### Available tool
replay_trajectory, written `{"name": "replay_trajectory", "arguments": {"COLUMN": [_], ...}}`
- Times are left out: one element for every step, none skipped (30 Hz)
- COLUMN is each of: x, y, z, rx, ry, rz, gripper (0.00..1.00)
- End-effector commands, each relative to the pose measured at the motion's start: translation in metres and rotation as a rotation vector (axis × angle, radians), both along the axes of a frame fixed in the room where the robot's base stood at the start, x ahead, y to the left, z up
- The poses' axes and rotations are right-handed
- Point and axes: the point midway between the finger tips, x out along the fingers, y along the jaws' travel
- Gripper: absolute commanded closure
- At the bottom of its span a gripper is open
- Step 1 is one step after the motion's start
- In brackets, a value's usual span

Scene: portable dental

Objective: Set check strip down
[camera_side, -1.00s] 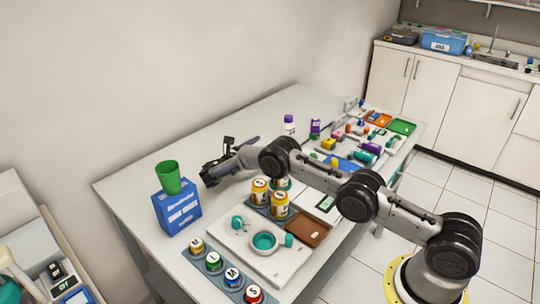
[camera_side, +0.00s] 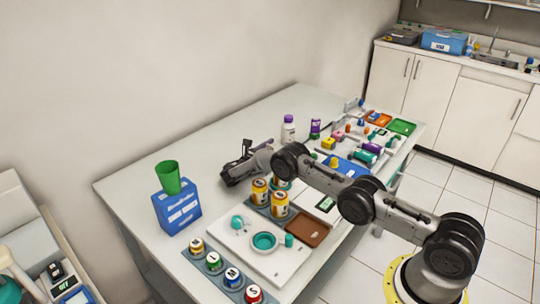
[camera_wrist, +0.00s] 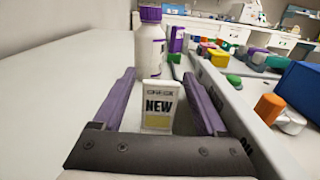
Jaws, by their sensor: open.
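The check strip (camera_wrist: 159,104) is a small white card marked CHECK and NEW, with a yellowish patch at its lower end. In the wrist view it stands roughly upright between the two purple fingers of my gripper (camera_wrist: 160,76), with a gap on each side. My gripper is open. A white bottle with a purple cap (camera_wrist: 150,45) stands just beyond the card. In the side view my gripper (camera_side: 241,162) is low over the back of the table, left of the bottle (camera_side: 288,130). I cannot make out the card there.
A blue box (camera_side: 177,208) with a green cup (camera_side: 168,177) stands at the table's left. Yellow cans (camera_side: 279,203) stand in front of my gripper. Coloured blocks and trays (camera_side: 402,127) fill the right end. The table's back left is clear.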

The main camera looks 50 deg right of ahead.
Motion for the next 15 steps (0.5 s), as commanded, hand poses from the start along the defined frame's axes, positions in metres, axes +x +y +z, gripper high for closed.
{"name": "replay_trajectory", "arguments": {"x": [0.0000,0.0000,0.0001,0.0001,0.0001,0.0001,0.0001,0.0001,0.0002,0.0002,0.0002,0.0002,0.0002,0.0002,0.0002], "y": [-0.0015,-0.0017,-0.0017,-0.0016,-0.0015,-0.0014,-0.0014,-0.0013,-0.0012,-0.0012,-0.0012,-0.0011,-0.0011,-0.0011,-0.0011], "z": [0.0000,0.0000,0.0001,0.0001,0.0001,0.0001,0.0001,0.0001,0.0001,0.0001,0.0001,0.0002,0.0002,0.0002,0.0002], "rx": [0.000,0.000,0.000,0.000,0.000,0.000,0.000,0.000,0.000,0.000,0.000,0.000,0.000,0.000,0.000], "ry": [0.000,0.000,0.000,0.000,0.000,0.000,0.000,0.000,0.000,0.000,0.000,0.000,0.000,0.000,0.000], "rz": [0.000,0.000,0.001,0.001,0.001,0.001,0.001,0.001,0.001,0.001,0.001,0.001,0.001,0.001,0.001], "gripper": [0.25,0.25,0.25,0.25,0.25,0.25,0.27,0.32,0.39,0.45,0.50,0.57,0.63,0.68,0.75]}}
